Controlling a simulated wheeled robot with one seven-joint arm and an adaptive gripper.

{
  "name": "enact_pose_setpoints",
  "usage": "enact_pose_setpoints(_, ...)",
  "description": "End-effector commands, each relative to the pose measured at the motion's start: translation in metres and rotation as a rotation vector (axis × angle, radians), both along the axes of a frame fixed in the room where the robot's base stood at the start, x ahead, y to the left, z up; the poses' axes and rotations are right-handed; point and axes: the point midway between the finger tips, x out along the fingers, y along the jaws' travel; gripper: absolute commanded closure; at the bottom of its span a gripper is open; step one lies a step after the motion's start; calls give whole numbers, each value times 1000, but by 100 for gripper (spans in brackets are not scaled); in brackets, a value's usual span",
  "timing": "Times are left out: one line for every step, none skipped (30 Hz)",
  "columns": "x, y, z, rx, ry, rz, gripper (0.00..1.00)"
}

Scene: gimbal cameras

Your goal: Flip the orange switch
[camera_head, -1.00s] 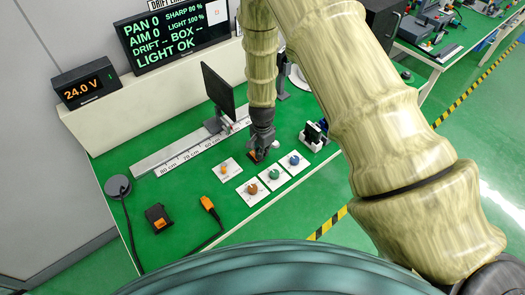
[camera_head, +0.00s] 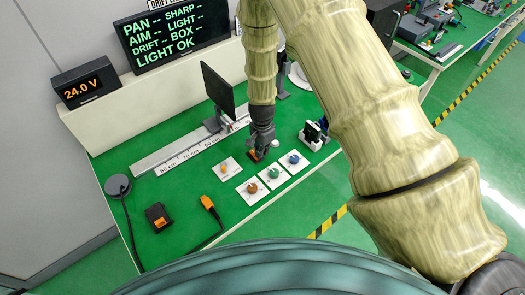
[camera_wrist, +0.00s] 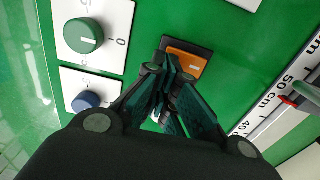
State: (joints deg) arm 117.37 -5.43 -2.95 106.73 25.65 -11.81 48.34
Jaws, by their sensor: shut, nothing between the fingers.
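The orange switch (camera_wrist: 185,62) is an orange rocker in a dark frame on the green bench, seen just beyond my fingertips in the wrist view. In the head view only a small orange part of it (camera_head: 251,155) shows beside my gripper (camera_head: 262,153), which hides the rest. In the wrist view my gripper (camera_wrist: 168,78) is shut and empty, its fingertips at the near edge of the switch and covering part of it. I cannot tell whether they touch it, nor which way the rocker is tipped.
Green (camera_head: 273,173), blue (camera_head: 293,159) and orange-brown (camera_head: 252,187) knobs on white plates stand near the switch. A ruler rail (camera_head: 178,157) with a dark upright panel (camera_head: 219,88) lies behind. A black block (camera_head: 157,217) and an orange-ended cable (camera_head: 207,202) lie at front left.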

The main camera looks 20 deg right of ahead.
Motion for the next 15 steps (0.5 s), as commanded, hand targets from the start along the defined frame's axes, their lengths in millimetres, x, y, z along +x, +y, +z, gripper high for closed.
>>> enact_pose_setpoints(0,0,3,0,0,0,100)
enact_pose_setpoints(0,0,3,0,0,0,100)
enact_pose_setpoints(0,0,3,0,0,0,100)
enact_pose_setpoints(0,0,3,0,0,0,100)
enact_pose_setpoints(0,0,3,0,0,0,100)
enact_pose_setpoints(0,0,3,0,0,0,100)
enact_pose_setpoints(0,0,3,0,0,0,100)
enact_pose_setpoints(0,0,3,0,0,0,100)
enact_pose_setpoints(0,0,3,0,0,0,100)
enact_pose_setpoints(0,0,3,0,0,0,100)
enact_pose_setpoints(0,0,3,0,0,0,100)
enact_pose_setpoints(0,0,3,0,0,0,100)
enact_pose_setpoints(0,0,4,0,0,0,100)
enact_pose_setpoints(0,0,5,0,0,0,100)
enact_pose_setpoints(0,0,7,0,0,0,100)
